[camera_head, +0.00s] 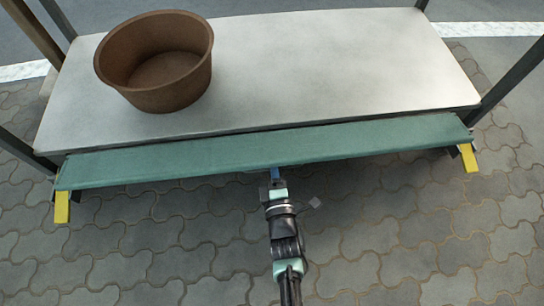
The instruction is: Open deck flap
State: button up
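The deck flap (270,148) is a long green board along the front edge of the pale deck (330,60). Its broad green face shows, and it runs nearly the whole width of the deck. A yellow piece (62,207) is at its left end and another yellow piece (468,158) is at its right end. My gripper (276,176) is at the middle of the flap's front edge, reaching up from the bottom of the picture. Its fingertips are small and partly hidden at the flap's edge, so I cannot tell whether they grip it.
A brown round tub (158,65), empty inside, stands on the left part of the deck. Dark posts (512,72) rise at the deck's corners. Grey paving (400,240) in front of the flap is clear apart from my arm.

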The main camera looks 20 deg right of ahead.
jog(key=shift+w, duration=0.1)
grip_shut()
dwell(1.4)
